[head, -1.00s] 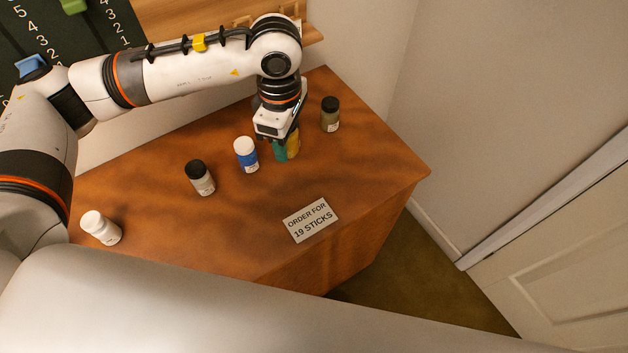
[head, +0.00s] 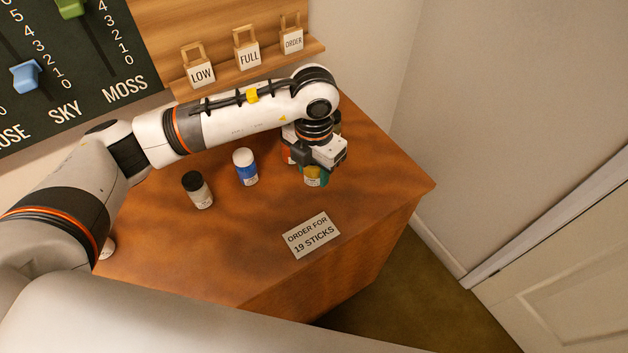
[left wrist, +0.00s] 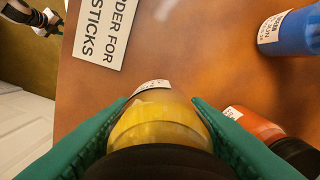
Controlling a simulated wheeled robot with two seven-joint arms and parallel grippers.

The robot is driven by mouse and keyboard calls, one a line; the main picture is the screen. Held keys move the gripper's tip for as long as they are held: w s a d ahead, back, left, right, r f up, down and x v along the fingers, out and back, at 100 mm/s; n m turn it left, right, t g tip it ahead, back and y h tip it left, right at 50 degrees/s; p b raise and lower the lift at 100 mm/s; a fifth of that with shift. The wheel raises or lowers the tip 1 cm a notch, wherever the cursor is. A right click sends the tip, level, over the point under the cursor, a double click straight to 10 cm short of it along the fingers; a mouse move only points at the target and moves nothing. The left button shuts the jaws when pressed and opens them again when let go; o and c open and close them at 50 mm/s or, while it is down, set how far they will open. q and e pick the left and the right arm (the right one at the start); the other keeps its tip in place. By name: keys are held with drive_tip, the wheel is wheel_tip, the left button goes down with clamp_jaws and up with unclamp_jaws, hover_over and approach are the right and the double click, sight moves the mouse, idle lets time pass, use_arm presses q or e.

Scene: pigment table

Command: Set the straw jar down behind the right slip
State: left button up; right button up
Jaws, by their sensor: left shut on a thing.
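My left gripper (head: 315,180) has teal fingers shut on the yellow straw jar (head: 312,171), over the right part of the table. In the left wrist view the straw jar (left wrist: 158,125) sits between both fingers, its dark lid toward the camera. I cannot tell whether its base touches the table. A printed slip, ORDER FOR 19 STICKS (head: 311,235), lies in front of the gripper. Three tags stand on the ledge behind: LOW (head: 201,75), FULL (head: 249,58) and, rightmost, ORDER (head: 293,42). A small part of what may be my right gripper (left wrist: 52,22) shows in the left wrist view.
An orange-red jar (head: 287,156) is close beside my left gripper, partly hidden. A dark jar (head: 336,122) is mostly hidden behind my wrist. The table's right side is bare.

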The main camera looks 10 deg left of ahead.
sight(314, 192)
use_arm(q)
wheel_tip(314, 192, down, 4)
drive_tip(key=shift+f+p, duration=0.25)
drive_tip(key=shift+p, duration=0.1)
drive_tip(key=shift+f, duration=0.35)
drive_tip(key=o, duration=1)
drive_tip(key=shift+r, duration=0.15)
drive_tip(key=shift+r, duration=0.2)
wheel_tip(314, 192, up, 11)
drive_tip(key=shift+f+b, duration=0.2)
drive_tip(key=shift+b, duration=0.9)
drive_tip(key=shift+r, duration=0.55)
